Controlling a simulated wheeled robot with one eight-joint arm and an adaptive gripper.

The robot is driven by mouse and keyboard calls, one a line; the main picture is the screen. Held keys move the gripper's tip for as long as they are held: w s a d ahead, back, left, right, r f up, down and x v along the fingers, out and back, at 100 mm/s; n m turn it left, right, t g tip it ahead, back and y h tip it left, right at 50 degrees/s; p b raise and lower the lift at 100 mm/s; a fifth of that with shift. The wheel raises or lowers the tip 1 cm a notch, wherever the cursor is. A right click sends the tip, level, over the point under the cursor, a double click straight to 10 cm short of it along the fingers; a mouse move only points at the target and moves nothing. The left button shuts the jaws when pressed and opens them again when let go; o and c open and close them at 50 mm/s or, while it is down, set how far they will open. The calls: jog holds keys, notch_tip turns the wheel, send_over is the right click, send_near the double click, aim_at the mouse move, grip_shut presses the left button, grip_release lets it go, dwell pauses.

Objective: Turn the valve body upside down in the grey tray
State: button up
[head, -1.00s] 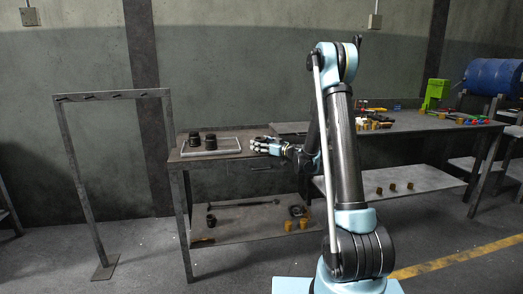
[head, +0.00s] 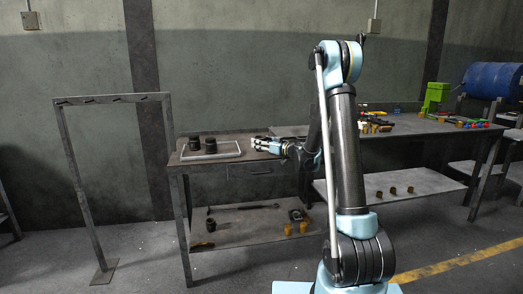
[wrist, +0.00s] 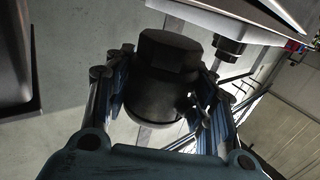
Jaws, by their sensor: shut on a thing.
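The grey tray (head: 240,155) lies on the left bench in the head view. Two dark, stout bodies (head: 195,143) and (head: 211,146) stand at its left end. My gripper (head: 262,144) is beside the tray's right end. In the wrist view my gripper (wrist: 160,92) is shut on a dark round valve body (wrist: 160,82) with a hexagonal end. That end points to the top of the picture. The held body cannot be made out in the head view. The wrist picture looks turned over, with a pale surface and another dark part (wrist: 230,45) at top right.
The left bench (head: 178,158) has a lower shelf (head: 245,222) with a rod and small parts. A metal frame (head: 110,98) with pegs stands to the left.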

notch_tip(320, 180, up, 16)
jog(key=shift+r, duration=0.15)
dwell(1.1)
jog(key=m, duration=0.9)
dwell(0.4)
jog(key=m, duration=0.9)
